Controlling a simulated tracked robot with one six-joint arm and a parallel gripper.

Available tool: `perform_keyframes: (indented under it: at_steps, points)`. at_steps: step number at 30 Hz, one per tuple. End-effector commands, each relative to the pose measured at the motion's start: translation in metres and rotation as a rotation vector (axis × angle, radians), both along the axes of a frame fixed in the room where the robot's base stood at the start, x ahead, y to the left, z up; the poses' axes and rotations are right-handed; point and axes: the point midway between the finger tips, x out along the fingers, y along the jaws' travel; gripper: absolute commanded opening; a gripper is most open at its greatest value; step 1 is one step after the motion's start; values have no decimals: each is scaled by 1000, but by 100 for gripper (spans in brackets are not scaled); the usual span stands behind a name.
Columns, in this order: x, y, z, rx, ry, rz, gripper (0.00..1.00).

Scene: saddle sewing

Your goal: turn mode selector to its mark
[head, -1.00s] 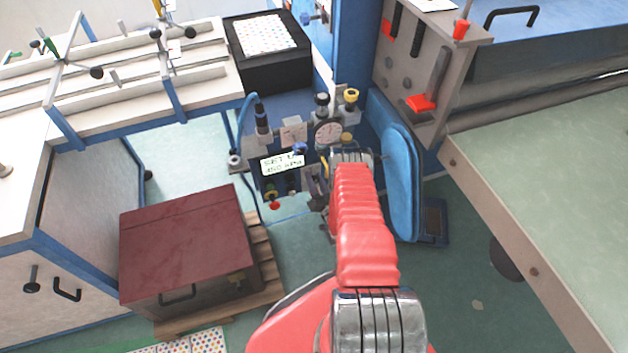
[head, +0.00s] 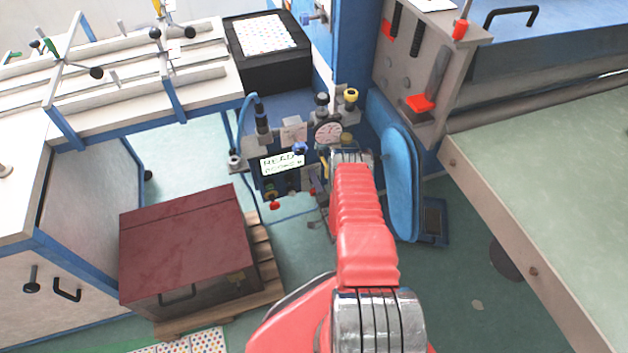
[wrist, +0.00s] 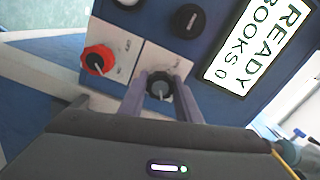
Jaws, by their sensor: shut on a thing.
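The mode selector, seemingly the dark round knob (wrist: 160,85) with a pale pointer line, sits on a white plate on the blue control panel in the wrist view. My gripper (wrist: 161,92) has one finger on each side of this knob and is shut on it. The pointer aims roughly toward the top of the wrist picture; the plate's small marks are too blurred to read. In the head view my arm hides most of the knob area. The panel display (wrist: 256,47) reads READY, BOOKS 0; it also shows in the head view (head: 282,163).
A red knob (wrist: 97,60) is left of the held knob, and another black knob (wrist: 187,20) is above it. A gauge (head: 328,133) and a yellow-topped part (head: 351,96) stand above the panel. A blue rounded cover (head: 399,185) is close on the right.

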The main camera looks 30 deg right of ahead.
Motion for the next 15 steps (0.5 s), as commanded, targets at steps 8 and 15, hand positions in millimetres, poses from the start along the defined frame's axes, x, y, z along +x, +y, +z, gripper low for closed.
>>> perform_keyframes:
  at_steps: [8, 15]
  points:
    - [-3, 1, -5, 41, 3, -2, 8]
    - [-3, 0, -5, 40, 3, -3, 8]
